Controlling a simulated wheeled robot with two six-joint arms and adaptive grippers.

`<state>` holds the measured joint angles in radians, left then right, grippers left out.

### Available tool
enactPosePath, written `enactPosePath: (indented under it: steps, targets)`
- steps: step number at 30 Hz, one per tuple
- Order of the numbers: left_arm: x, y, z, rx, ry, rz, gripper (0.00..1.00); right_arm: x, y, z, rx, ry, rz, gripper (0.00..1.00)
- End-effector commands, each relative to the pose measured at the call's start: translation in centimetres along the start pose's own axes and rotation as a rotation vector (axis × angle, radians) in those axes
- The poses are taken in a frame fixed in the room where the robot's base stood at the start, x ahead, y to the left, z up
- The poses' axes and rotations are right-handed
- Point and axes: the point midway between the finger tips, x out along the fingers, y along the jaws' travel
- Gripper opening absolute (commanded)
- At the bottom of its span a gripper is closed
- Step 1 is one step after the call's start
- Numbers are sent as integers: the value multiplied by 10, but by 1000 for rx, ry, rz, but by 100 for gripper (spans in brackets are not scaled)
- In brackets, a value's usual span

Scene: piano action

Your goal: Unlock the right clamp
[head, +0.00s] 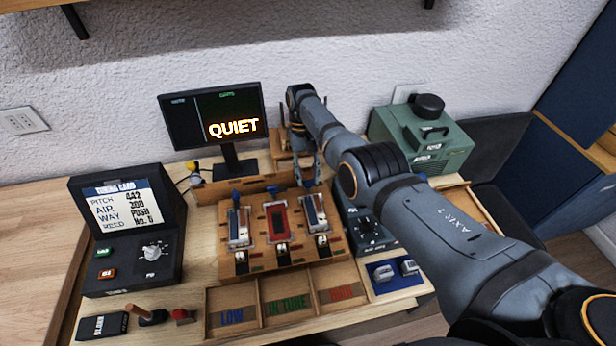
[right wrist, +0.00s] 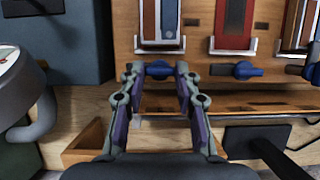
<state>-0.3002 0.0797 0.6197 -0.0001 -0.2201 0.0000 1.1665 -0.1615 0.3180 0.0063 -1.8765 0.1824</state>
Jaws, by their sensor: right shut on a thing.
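The wooden rack (head: 285,253) holds three slotted units side by side, each with a blue clamp lever at its back edge. The right clamp's blue lever (right wrist: 159,70) lies between the fingertips of my right gripper (right wrist: 158,72), which is shut on it. In the head view my right gripper (head: 307,172) reaches down at the back of the right unit (head: 315,211) and mostly hides that lever. The middle clamp lever (head: 272,189) and left clamp lever (head: 236,194) stand free. My left gripper is not in view.
A monitor (head: 213,112) reading QUIET stands behind the rack. A dark control box (head: 366,230) stands close on the right, a green machine (head: 424,136) behind it. A tuning card display (head: 124,207) is at left. Labelled wooden bins (head: 283,316) lie in front.

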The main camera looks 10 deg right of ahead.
Motion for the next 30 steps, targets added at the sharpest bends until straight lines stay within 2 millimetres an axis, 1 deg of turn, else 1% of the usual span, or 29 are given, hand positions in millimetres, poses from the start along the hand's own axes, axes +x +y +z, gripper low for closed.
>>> enactPosePath:
  steps: [17, 18, 21, 23, 30]
  targets:
    - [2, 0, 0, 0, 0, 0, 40, 0, -1, 0, -31, 1, 12, 0]
    - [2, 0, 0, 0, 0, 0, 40, 0, -1, 0, -31, 1, 12, 33]
    - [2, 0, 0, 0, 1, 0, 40, 0, -1, 0, -31, 1, 12, 47]
    - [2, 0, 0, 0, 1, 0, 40, 0, -1, 0, -31, 1, 12, 55]
    - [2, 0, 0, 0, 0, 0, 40, 0, 0, 0, -30, 1, 12, 55]
